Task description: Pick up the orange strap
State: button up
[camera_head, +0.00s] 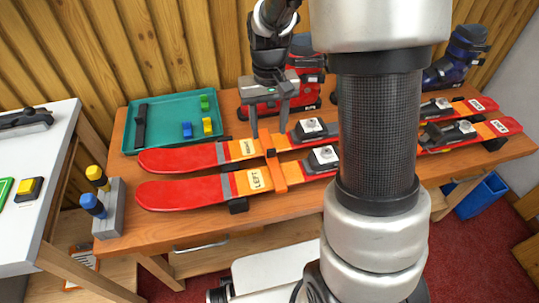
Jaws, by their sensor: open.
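The orange strap (274,168) lies across the pair of red skis, just right of their "RIGHT" and "LEFT" labels. The far ski (185,159) and the near ski (180,193) lie side by side on the wooden bench (290,212). My gripper (268,131) is open and points down, with its fingers spread above the far end of the strap. It holds nothing. I cannot tell how high the fingertips are above the strap. My own arm hides the middle of the skis.
A teal tray (165,109) with small colored blocks lies at the back left. A red boot (308,92) stands behind the skis, close to my gripper. A blue boot (462,55) stands farther right. A grey block with screwdrivers (108,213) stands at the front left.

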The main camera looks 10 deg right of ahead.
notch_tip(320, 180, down, 4)
jog(key=shift+f+b, duration=0.25)
jog(key=shift+b, duration=0.15)
jog(key=f, duration=0.1)
jog(key=f+b, duration=0.1)
jog(key=f, duration=0.3)
jog(key=shift+d+f+b, duration=0.1)
jog(key=shift+d+b, duration=0.25)
jog(key=shift+b, duration=0.05)
jog(key=c, duration=1.1)
notch_tip(320, 180, up, 10)
jog(key=p, duration=0.3)
jog(key=shift+c, duration=0.2)
notch_tip(320, 180, up, 6)
jog(key=p, duration=0.5)
send_over(271, 150)
jog(key=shift+w, duration=0.1)
